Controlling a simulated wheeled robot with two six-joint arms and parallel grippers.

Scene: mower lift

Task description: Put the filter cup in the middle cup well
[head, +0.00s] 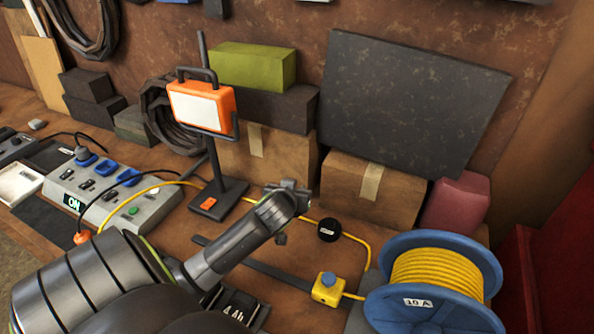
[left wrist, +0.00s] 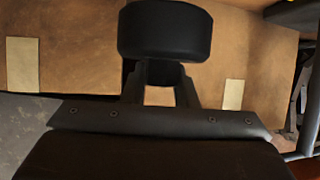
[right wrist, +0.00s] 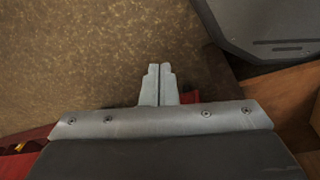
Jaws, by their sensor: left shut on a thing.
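The filter cup, a black rounded piece (left wrist: 165,30), is held at the fingertips of my left gripper in the left wrist view. The finger pads are hidden behind it. In the head view my left gripper (head: 290,196) is above the bench, in front of the cardboard boxes. A small black round piece (head: 329,231) with a white label shows just right of it; I cannot tell if this is the held cup. My right gripper (right wrist: 159,84) has its fingers together and empty, away from the bench items. I cannot make out the cup wells.
A lamp stand (head: 219,195) stands left of my left gripper, with a control panel (head: 155,200) further left. Cardboard boxes (head: 350,190) and a dark slab (head: 410,100) stand behind. A blue cable reel (head: 440,247) and a yellow switch box (head: 327,289) are at right.

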